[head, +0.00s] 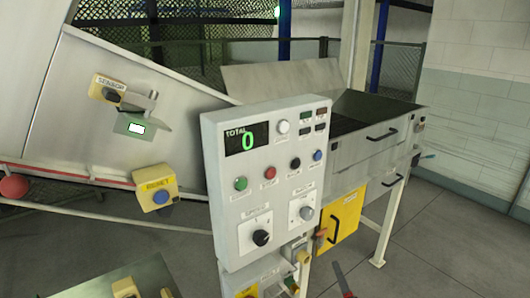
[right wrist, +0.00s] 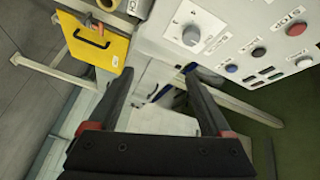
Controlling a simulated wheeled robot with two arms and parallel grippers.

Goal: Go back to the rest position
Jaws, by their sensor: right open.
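My right gripper (right wrist: 157,76) shows in the right wrist view with its two dark fingers spread apart and nothing between them. Its fingers point toward the lower side of the control panel, and I see no contact. In the head view only a small red and dark part of my right gripper (head: 343,281) shows at the bottom edge, just right of the panel's lower part. My left gripper is not in the head view. No sling bag shows in either view.
The grey control panel (head: 262,188) with knobs and buttons stands close in front; its display reads 0. A sloped metal machine side (head: 85,85) is at left. A metal bin (head: 375,128) and a yellow door (head: 342,217) are behind right. Floor at lower right is clear.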

